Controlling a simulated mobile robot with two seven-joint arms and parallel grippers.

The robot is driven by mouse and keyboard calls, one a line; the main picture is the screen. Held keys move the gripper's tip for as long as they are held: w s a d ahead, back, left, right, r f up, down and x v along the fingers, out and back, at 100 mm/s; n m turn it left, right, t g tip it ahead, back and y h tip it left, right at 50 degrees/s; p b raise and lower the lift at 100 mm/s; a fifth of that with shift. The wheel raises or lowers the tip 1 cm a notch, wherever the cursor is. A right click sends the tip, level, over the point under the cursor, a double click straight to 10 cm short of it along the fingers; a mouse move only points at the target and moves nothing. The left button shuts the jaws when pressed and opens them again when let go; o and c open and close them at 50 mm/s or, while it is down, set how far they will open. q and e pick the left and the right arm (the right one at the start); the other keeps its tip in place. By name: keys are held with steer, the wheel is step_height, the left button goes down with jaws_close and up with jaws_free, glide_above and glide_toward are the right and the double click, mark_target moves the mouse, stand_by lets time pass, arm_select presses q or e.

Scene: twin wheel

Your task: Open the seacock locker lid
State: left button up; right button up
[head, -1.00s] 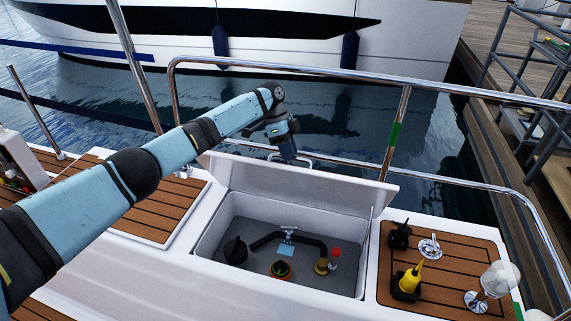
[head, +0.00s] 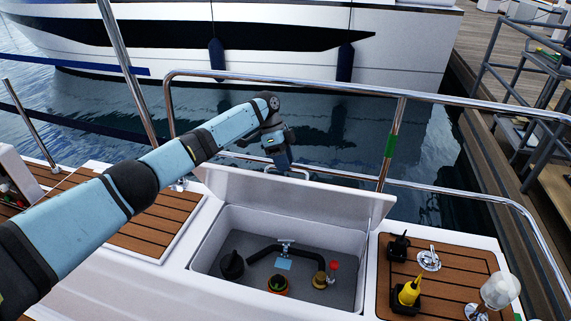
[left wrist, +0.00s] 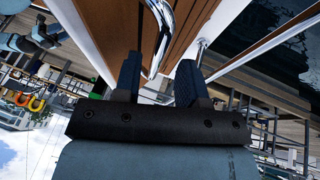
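The white seacock locker lid (head: 300,196) stands raised at the back of the locker (head: 205,257), its pale inner face towards me. The locker's inside is open to view. A chrome handle (head: 299,171) shows at the lid's upper edge. My left gripper (head: 282,164) is at that edge, beside the handle. In the left wrist view its two fingers (left wrist: 158,72) are apart, and the chrome handle (left wrist: 163,30) shows beyond and between them, with a visible gap. My right gripper is not in view.
Inside the locker are a black hose (head: 285,249), a blue tag (head: 284,264), a red-topped fitting (head: 333,268) and a black cap (head: 232,265). A steel rail (head: 330,80) runs behind the lid, with water beyond.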

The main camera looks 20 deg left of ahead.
arm_select(q)
steer(key=v, duration=1.2)
steer(key=shift+w+a+r, duration=0.2)
steer(key=shift+r, duration=0.05)
steer(key=shift+c, duration=0.3)
